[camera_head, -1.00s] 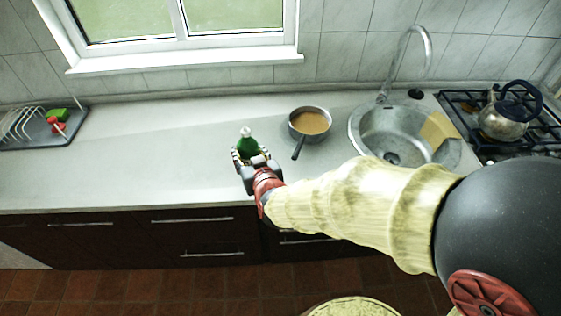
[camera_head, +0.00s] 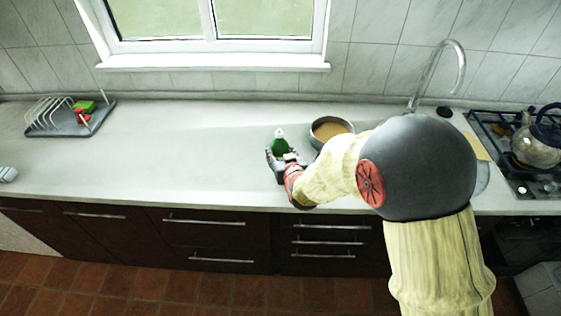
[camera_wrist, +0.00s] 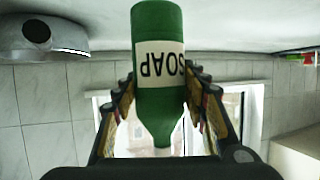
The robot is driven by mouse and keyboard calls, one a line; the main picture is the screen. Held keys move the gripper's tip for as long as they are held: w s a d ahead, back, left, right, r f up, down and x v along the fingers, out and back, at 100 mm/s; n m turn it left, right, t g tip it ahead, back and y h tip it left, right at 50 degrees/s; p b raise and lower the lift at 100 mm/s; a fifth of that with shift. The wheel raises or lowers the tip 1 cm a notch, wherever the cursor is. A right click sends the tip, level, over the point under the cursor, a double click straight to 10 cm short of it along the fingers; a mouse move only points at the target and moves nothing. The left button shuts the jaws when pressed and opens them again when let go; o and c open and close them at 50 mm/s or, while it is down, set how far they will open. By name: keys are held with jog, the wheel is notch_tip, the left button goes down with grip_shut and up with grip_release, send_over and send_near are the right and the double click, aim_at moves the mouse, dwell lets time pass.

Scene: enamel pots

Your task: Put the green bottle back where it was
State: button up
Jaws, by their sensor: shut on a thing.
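The green bottle (camera_head: 280,144) has a white top and stands upright over the counter, left of the pot. In the wrist view the bottle (camera_wrist: 158,20) appears upside down, with a white label reading SOAP. My gripper (camera_head: 281,158) is shut on the bottle; in the wrist view its fingers (camera_wrist: 160,95) lie on either side of it. I cannot tell whether the bottle's base touches the counter.
A pot (camera_head: 331,130) with brown contents stands close to the right of the bottle. A dish rack (camera_head: 62,122) with red and green items is at the left. The counter (camera_head: 180,150) between rack and bottle is clear. A kettle (camera_head: 537,140) stands on the stove at the far right.

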aim_at(280, 159)
jog(key=shift+w+d+f, duration=0.1)
jog(key=shift+w+f, duration=0.25)
jog(key=shift+w+f+b, duration=0.15)
jog(key=shift+f+b, duration=0.45)
jog(key=shift+f, duration=1.05)
jog(key=shift+f, duration=0.2)
jog(key=o, duration=1.4)
